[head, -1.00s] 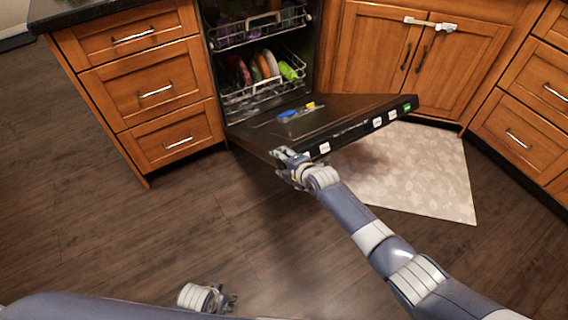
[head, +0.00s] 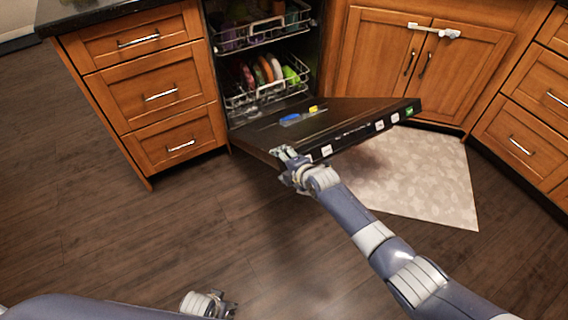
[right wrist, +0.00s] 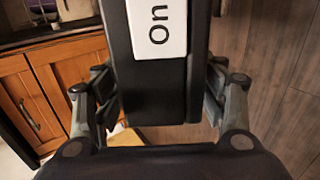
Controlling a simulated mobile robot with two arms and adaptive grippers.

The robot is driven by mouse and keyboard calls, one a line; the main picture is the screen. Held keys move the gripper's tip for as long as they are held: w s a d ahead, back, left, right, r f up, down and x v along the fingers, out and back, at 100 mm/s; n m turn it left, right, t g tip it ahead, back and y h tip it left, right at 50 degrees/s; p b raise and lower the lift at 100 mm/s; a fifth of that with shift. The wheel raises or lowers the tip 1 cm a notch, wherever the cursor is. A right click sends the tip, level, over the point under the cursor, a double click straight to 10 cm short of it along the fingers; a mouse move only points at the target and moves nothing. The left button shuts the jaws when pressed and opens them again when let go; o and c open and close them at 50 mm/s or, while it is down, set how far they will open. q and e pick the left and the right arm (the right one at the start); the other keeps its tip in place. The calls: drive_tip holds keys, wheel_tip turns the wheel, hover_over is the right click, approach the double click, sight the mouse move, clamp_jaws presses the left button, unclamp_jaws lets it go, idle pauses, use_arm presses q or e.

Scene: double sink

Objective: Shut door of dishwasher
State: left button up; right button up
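The dishwasher door (head: 345,118) hangs open, folded down and tilted, with its inner face up and its front edge out over the floor. A blue and yellow piece on the door (head: 298,117) shows. My right gripper (head: 286,157) is at the door's near left corner.
Racks with dishes (head: 265,78) sit inside the dishwasher, behind the door. Drawers (head: 158,92) stand left and wooden cabinet doors (head: 375,55) right. A light mat (head: 430,180) lies on the floor. The dark wood floor at left is clear.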

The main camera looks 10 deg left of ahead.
drive_tip(key=shift+d, duration=0.15)
drive_tip(key=v, duration=1.2)
idle(0.3)
